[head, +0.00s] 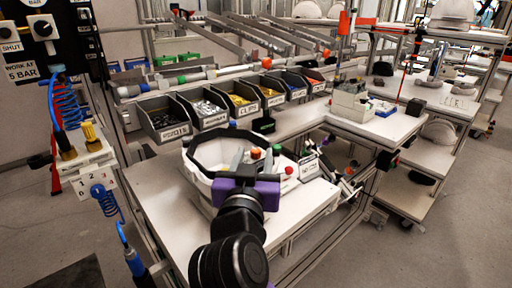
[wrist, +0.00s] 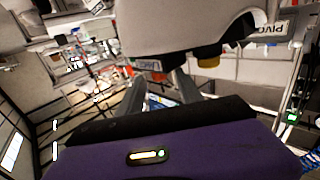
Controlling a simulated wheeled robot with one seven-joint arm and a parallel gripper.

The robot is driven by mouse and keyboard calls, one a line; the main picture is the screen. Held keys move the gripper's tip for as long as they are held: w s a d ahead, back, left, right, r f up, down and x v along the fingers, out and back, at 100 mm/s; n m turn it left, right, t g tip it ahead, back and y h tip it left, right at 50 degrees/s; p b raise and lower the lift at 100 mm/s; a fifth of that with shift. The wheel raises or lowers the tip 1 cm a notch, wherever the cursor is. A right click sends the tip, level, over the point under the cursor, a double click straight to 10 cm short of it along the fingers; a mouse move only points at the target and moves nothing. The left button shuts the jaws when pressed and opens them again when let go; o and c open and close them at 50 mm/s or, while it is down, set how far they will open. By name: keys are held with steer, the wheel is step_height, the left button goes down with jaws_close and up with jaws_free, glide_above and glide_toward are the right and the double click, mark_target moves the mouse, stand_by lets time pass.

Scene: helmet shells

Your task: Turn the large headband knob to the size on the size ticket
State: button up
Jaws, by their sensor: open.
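My gripper (head: 252,161) is open, its purple body over the front workbench and its two grey fingers pointing away toward a white helmet shell (head: 197,177) with a dark rim. An orange knob (head: 255,153) shows between the fingertips in the head view. In the wrist view the pale shell (wrist: 190,25) hangs above my fingers (wrist: 158,78). A dark knob-like part (wrist: 150,65) shows just beyond and between the fingertips, with an orange-brown one (wrist: 208,62) to its right. I cannot tell whether the fingers touch anything. Small cards (head: 309,167) stand right of the shell, their writing unreadable.
A row of dark bins (head: 167,122) with small parts lines the bench's back. A red knob (head: 289,171) and a green one (head: 277,150) sit right of the fingers. A valve panel (head: 42,35) with blue hoses stands left.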

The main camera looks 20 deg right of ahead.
steer(key=shift+x, duration=1.45)
steer(key=shift+c, duration=0.4)
jaws_close()
